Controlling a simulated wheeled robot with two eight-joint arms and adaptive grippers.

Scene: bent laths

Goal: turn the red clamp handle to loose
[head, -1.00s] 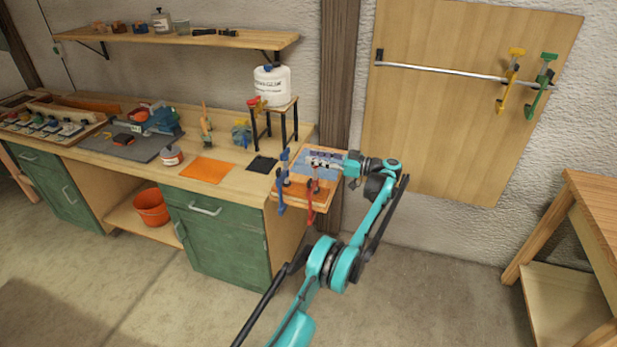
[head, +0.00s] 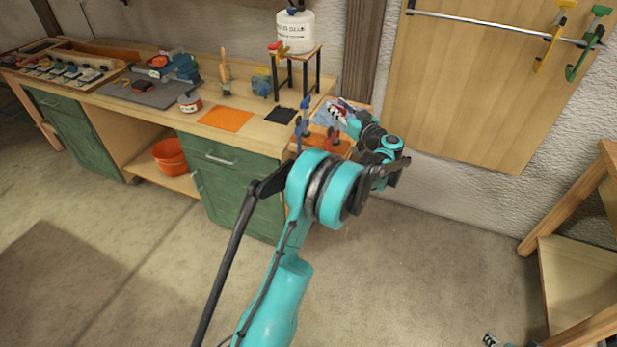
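The red clamp (head: 333,136) is at the small wooden board (head: 309,150) at the right end of the workbench. Only its upper part shows; my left arm hides the rest, so I cannot tell how its handle is turned. A blue clamp (head: 303,122) stands to its left. My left gripper (head: 337,112) is over the board, just above and behind the red clamp in the picture. It is too small to tell whether its fingers are open or touch anything. Part of my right gripper (head: 491,340) shows at the bottom edge, far from the board.
A white glue jug (head: 295,32) stands on a small stand (head: 316,62) behind the board. An orange sheet (head: 226,118) and a black pad (head: 281,115) lie on the bench. Yellow (head: 550,40) and green (head: 588,45) clamps hang on a wall rail. The floor in front is clear.

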